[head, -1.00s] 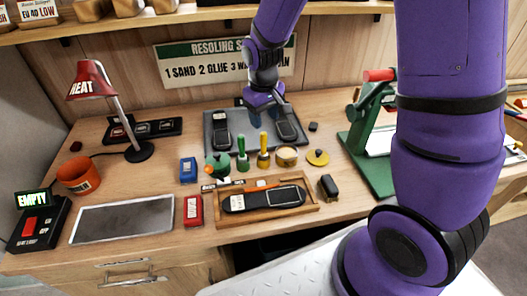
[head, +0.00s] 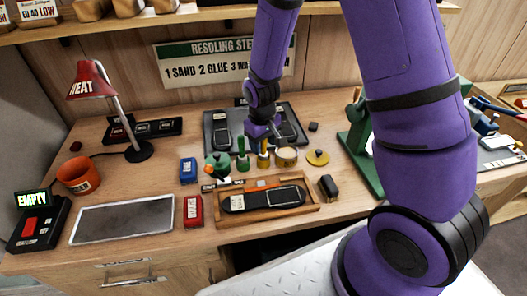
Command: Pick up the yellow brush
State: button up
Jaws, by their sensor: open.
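The yellow brush (head: 263,159) stands upright on the bench, between a green brush (head: 242,158) on its left and a round tin (head: 287,156) on its right. My gripper (head: 262,142) is low over the yellow brush, fingers pointing down. The brush's upper part is hidden behind or between the fingers, and I cannot tell whether they touch it. The jaws are open.
A wooden tray (head: 226,219) with a dark shoe sole lies in front. A green pot (head: 217,165) is at left and a yellow lid (head: 318,158) at right. Behind is a grey mat (head: 294,110) with dark soles. A green press (head: 357,150) stands farther right.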

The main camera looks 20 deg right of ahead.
grip_shut()
dwell(0.3)
